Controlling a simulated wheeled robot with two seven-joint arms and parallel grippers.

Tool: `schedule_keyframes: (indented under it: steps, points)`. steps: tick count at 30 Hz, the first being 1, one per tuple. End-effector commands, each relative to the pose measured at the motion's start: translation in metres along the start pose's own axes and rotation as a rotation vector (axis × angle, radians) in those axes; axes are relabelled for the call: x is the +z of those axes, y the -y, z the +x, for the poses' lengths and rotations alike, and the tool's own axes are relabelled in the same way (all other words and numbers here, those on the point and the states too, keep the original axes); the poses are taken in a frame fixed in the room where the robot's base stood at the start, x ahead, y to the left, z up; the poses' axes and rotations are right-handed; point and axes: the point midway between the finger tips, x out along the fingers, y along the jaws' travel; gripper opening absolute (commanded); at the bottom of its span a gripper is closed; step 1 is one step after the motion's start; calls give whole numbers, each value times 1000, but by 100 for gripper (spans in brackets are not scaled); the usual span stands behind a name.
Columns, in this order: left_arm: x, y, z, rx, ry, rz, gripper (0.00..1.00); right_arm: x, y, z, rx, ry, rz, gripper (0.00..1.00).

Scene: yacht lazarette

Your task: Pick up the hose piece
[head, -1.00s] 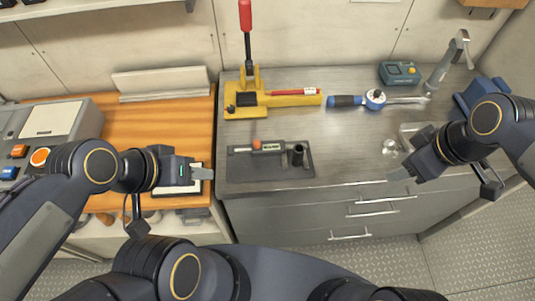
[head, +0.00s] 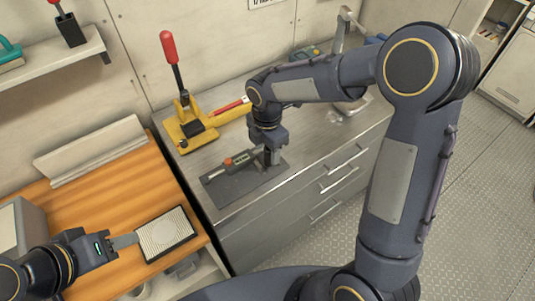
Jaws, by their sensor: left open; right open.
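The hose piece (head: 268,158) is a short black upright tube on the right end of a dark grey mat (head: 232,190) on the steel worktop. My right gripper (head: 271,154) points down over it, with its open fingers at or around the tube's top. The arm and fingers hide much of the tube, so I cannot tell whether they touch it. A grey tool with an orange knob (head: 229,161) lies along the back of the mat. My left gripper (head: 130,240) is open and empty above the wooden bench, beside a pale ribbed pad in a dark frame (head: 167,234).
A yellow lever press with a red handle (head: 190,125) stands behind the mat. My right arm covers much of the worktop's right side. A wall shelf (head: 55,62) is at upper left. The floor at right is clear.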

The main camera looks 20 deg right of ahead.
Motion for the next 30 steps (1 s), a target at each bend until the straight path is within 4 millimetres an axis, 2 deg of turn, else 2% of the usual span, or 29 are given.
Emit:
schedule_keyframes:
  steps: [6, 15, 26, 30]
  points:
    - [-3, -3, -6, 0, 0, 0, 41, 4, 2, 29, -3, -1, 0, 52]
    - [-3, -3, -6, 0, 0, 0, 41, 5, 2, 34, 0, -1, 2, 52]
    - [-3, -3, -6, 0, 0, 0, 41, 4, 2, 34, 0, -1, 2, 5]
    - [-3, -3, -6, 0, 0, 0, 41, 4, 2, 34, 0, -1, 2, 4]
